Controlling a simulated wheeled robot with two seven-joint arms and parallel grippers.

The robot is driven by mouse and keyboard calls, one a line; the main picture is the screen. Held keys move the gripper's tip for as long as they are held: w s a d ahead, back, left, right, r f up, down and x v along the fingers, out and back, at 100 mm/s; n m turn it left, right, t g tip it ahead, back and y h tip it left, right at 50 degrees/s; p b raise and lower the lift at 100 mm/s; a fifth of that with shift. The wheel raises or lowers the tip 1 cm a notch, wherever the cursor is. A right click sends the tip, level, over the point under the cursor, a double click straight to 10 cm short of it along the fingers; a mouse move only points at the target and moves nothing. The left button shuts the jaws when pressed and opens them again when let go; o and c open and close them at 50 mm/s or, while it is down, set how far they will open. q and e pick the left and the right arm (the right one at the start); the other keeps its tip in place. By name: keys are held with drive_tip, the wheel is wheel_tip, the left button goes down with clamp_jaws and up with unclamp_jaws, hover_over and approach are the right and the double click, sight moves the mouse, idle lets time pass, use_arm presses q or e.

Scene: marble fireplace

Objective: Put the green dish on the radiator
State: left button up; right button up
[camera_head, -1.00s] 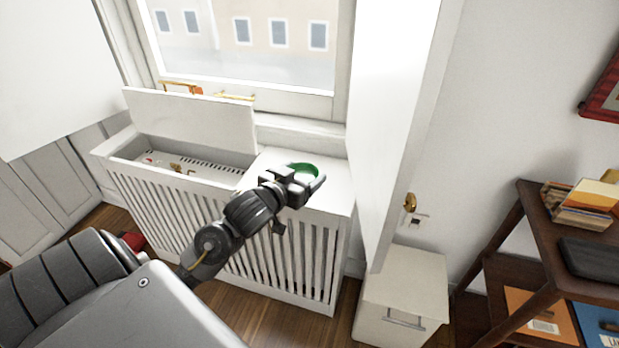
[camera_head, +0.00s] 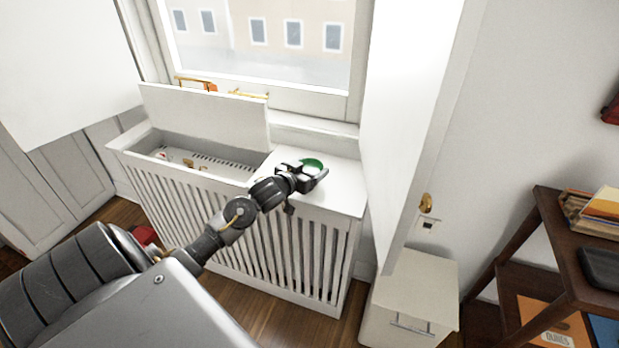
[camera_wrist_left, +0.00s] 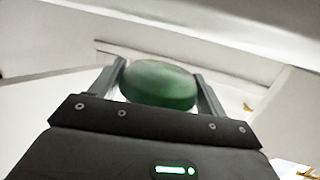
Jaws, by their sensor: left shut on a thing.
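The green dish (camera_head: 313,163) is a small round dish, held at my left gripper (camera_head: 315,178) over the closed right part of the white radiator cover's top. In the left wrist view the dish (camera_wrist_left: 160,85) sits between the two fingers of the left gripper (camera_wrist_left: 162,80), which is shut on it. The radiator cover (camera_head: 340,190) is white with vertical slats and stands under the window. I cannot tell whether the dish touches the cover's top. My right gripper is not in view.
The cover's left lid (camera_head: 205,115) is raised, showing an open cavity (camera_head: 205,162). A white door edge (camera_head: 405,130) stands to the right, with a small white cabinet (camera_head: 415,290) below it. A dark shelf (camera_head: 545,250) with books is at far right.

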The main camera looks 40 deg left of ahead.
use_arm(q)
drive_tip(key=shift+w+a+f, duration=0.15)
drive_tip(key=shift+f, duration=0.1)
wheel_tip(320, 180, down, 3)
drive_tip(key=shift+r, duration=0.2)
drive_tip(key=shift+f, duration=0.25)
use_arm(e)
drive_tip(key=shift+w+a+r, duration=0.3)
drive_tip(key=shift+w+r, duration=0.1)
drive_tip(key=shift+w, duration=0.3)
use_arm(q)
drive_tip(key=shift+f, duration=0.15)
drive_tip(key=o, duration=0.9)
drive_tip(key=shift+o, duration=0.8)
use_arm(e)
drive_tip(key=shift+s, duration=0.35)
